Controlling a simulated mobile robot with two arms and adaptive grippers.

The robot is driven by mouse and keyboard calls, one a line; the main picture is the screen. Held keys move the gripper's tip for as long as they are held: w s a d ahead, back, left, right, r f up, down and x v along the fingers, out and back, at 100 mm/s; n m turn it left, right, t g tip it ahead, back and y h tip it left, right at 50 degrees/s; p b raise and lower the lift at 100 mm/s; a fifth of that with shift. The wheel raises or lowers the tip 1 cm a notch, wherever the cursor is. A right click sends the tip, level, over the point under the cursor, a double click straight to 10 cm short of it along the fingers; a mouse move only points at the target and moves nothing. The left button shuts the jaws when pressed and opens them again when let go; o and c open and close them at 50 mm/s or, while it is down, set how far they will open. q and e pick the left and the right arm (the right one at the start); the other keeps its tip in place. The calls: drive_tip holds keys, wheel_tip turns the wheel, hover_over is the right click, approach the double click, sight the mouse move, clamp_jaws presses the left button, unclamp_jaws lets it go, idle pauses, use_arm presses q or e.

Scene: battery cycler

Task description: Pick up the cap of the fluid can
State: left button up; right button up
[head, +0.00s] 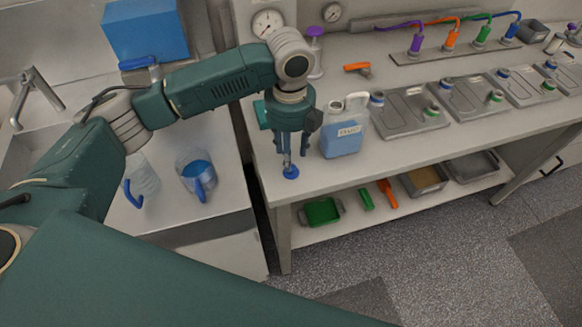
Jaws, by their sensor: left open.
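The fluid can (342,141) is a translucent container with blue liquid and a label, standing upright near the left end of the workbench. A small blue cap (291,173) is at the bench's front left corner, left of the can and apart from it. My left gripper (291,152) points down from above, directly over the cap, with its fingers open. A thin upright metallic part shows between the fingers and the cap. I cannot tell whether any finger touches the cap. My right gripper is not in view.
Several grey trays with coloured caps (410,112) line the bench to the right of the can. An orange tool (358,68) lies behind it. Jugs (196,176) stand on the left counter.

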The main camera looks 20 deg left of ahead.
use_arm(q)
wheel_tip(320, 180, down, 4)
drive_tip(key=shift+f+p, duration=0.15)
drive_tip(key=shift+p, duration=0.75)
drive_tip(key=shift+f, duration=0.5)
drive_tip(key=c, duration=0.9)
